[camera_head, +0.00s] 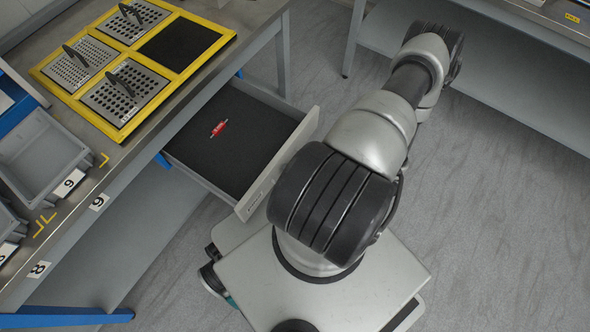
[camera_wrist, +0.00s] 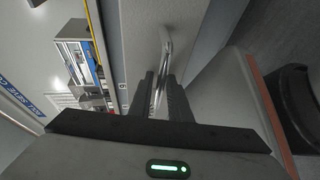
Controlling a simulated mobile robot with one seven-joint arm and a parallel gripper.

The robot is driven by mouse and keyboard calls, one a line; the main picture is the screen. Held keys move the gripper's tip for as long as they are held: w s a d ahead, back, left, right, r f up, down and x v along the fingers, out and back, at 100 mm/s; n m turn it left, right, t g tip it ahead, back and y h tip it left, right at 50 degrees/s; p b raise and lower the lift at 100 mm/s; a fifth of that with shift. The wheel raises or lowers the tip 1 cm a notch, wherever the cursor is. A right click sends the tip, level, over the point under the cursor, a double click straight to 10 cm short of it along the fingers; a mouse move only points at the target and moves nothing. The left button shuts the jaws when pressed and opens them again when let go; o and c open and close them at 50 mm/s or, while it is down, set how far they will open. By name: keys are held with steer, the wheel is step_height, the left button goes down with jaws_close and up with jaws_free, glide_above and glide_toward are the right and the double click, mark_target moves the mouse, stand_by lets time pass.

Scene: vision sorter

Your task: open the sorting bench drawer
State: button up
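The sorting bench drawer (camera_head: 288,165) stands pulled out from under the bench in the head view, with a dark lining and a small red item (camera_head: 219,128) lying inside. In the wrist view, the drawer's pale front (camera_wrist: 140,30) carries a shiny metal bar handle (camera_wrist: 165,45). My gripper (camera_wrist: 161,82) is at this handle, with its two dark fingers close on either side of the bar, and looks shut on it. In the head view my arm hides the gripper and the handle.
The bench top (camera_head: 138,152) carries a yellow-framed tray (camera_head: 50,82) with perforated plates and grey bins (camera_head: 40,155). Another bench (camera_head: 500,50) stands at the upper right. Grey floor (camera_head: 500,230) is clear at the right.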

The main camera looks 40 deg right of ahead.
steer(key=p+v, duration=0.1)
steer(key=v, duration=1.6)
steer(key=shift+s+d, duration=0.2)
